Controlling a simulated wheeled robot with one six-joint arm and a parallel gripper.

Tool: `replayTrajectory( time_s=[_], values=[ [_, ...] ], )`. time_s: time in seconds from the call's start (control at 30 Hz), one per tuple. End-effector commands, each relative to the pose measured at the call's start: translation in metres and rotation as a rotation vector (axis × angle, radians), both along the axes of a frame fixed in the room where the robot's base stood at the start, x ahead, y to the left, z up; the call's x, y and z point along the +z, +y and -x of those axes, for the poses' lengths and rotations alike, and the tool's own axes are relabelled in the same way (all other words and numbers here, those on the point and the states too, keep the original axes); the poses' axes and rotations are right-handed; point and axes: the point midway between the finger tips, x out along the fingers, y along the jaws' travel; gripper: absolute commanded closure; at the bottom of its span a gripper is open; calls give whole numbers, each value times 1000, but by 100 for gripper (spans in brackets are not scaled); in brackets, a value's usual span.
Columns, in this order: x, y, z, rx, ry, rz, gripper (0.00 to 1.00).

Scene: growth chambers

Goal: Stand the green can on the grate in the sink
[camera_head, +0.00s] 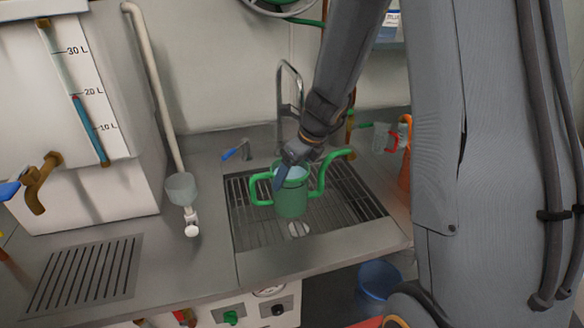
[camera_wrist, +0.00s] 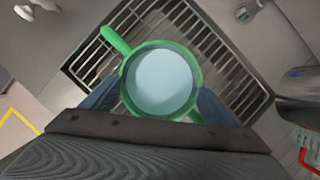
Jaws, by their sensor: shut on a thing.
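The green can (camera_head: 291,198) has a loop handle on its left and a spout rising to its right in the head view. It is upright over the sink grate (camera_head: 345,205), and I cannot tell for sure whether its base touches the bars. My gripper (camera_head: 292,172) is shut on the can, with a finger on its near side. In the wrist view the can (camera_wrist: 160,82) is seen from above, with pale blue liquid inside, between my blue fingers. The grate (camera_wrist: 222,62) shows behind it. The can hides part of the grate.
A curved faucet (camera_head: 282,95) rises behind the sink, with a blue-tipped lever (camera_head: 236,150) to its left. A clear cup with a red handle (camera_head: 381,138) and an orange can (camera_head: 404,165) stand at right. A blue bucket (camera_head: 378,280) is below the counter.

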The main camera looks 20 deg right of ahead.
Motion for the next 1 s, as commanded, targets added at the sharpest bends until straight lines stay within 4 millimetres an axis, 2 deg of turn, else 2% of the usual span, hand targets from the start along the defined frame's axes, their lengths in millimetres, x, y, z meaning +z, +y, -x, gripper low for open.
replayTrajectory(
  time_s=[0.33,0.37,0.43,0.77,0.87,1.0],
  values=[
    [-2,0,-1,-1,-4,0,82],
    [-3,0,0,0,0,0,14],
    [-2,0,0,0,0,0,3],
    [-1,0,0,0,0,0,1],
    [4,-1,1,1,-2,1,1],
    [23,-6,6,-1,-6,1,1]
  ],
)
